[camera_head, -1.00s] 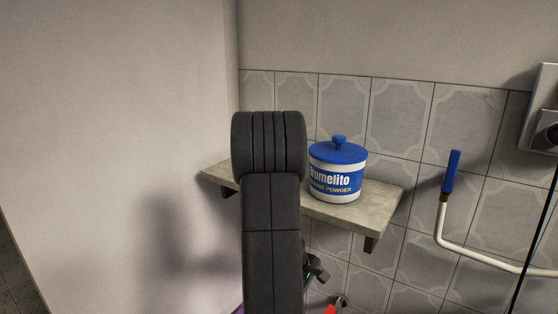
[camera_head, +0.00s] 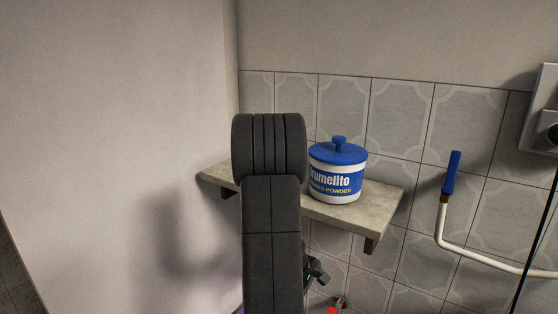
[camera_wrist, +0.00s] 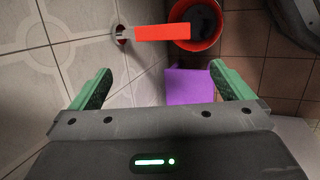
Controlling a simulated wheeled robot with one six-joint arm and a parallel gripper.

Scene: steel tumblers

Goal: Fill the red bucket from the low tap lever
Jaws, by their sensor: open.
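The low tap lever (camera_wrist: 160,33) is a flat red bar on a grey metal stem at the tiled wall, at the top of the wrist view. Its red end only just shows at the bottom of the head view (camera_head: 333,310). The red bucket (camera_wrist: 216,42) is at the top right of the wrist view, open with a dark inside; the lever's free end overlaps its rim in the picture. My gripper (camera_wrist: 161,82) is open, its green fingers wide apart and empty, with the lever beyond the fingertips. The bucket is hidden in the head view.
A purple block-like thing (camera_wrist: 188,86) lies beyond my fingers, beside the bucket. A shelf (camera_head: 380,205) with a blue-lidded tub (camera_head: 337,170) is on the wall right of my arm. A white pipe with a blue-handled end (camera_head: 452,172) is farther right. Brown tiled floor (camera_wrist: 245,50) shows past the bucket.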

